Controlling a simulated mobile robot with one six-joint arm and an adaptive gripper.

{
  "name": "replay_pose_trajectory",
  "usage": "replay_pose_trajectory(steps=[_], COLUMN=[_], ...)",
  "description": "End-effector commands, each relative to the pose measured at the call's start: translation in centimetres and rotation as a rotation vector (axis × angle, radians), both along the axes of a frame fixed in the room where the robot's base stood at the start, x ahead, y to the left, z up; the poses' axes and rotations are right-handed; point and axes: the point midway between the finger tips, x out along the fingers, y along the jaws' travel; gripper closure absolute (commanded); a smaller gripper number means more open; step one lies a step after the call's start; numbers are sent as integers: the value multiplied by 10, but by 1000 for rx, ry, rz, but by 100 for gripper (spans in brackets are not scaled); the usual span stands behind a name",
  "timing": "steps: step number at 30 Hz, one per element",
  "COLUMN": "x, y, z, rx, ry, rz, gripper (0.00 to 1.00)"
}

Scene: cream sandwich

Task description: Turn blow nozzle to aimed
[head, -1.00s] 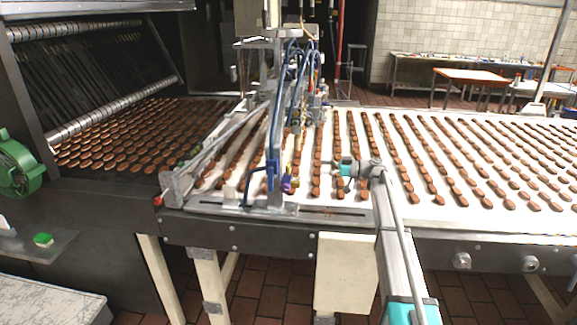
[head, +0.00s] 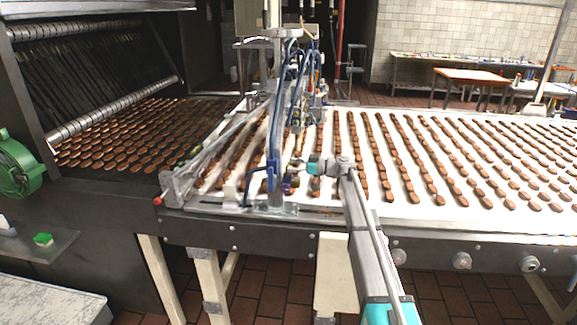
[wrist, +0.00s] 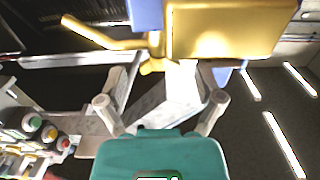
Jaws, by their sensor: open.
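A gold block (wrist: 222,30) with a thin gold tube, which looks like the blow nozzle (wrist: 90,33), fills the top of the wrist view. The tube points left, and blue parts sit beside the block. In the head view a small purple and gold fitting (head: 287,185) at the foot of the blue-hosed post appears to be the same unit. My gripper (wrist: 160,100) is open, its two grey fingertips apart below the gold block in the wrist view. In the head view my teal gripper (head: 300,166) is close to the fitting's right. Contact cannot be told.
A white conveyor (head: 455,210) with rows of brown biscuits runs to the right. A post with blue hoses (head: 275,130) stands over it. A blue clamp-like part (head: 262,178) is left of the fitting. Colored buttons (wrist: 45,135) show in the wrist view.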

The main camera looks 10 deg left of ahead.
Motion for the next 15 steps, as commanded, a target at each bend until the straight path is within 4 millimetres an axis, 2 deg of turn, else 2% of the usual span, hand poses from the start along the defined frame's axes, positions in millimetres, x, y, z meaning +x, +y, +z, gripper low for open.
replay_pose_trajectory(steps=[8,11,15], x=[0,0,0], y=[0,0,0], z=[0,0,0], rx=[0,0,0], ry=[0,0,0], rz=[0,0,0], gripper=[14,29,55])
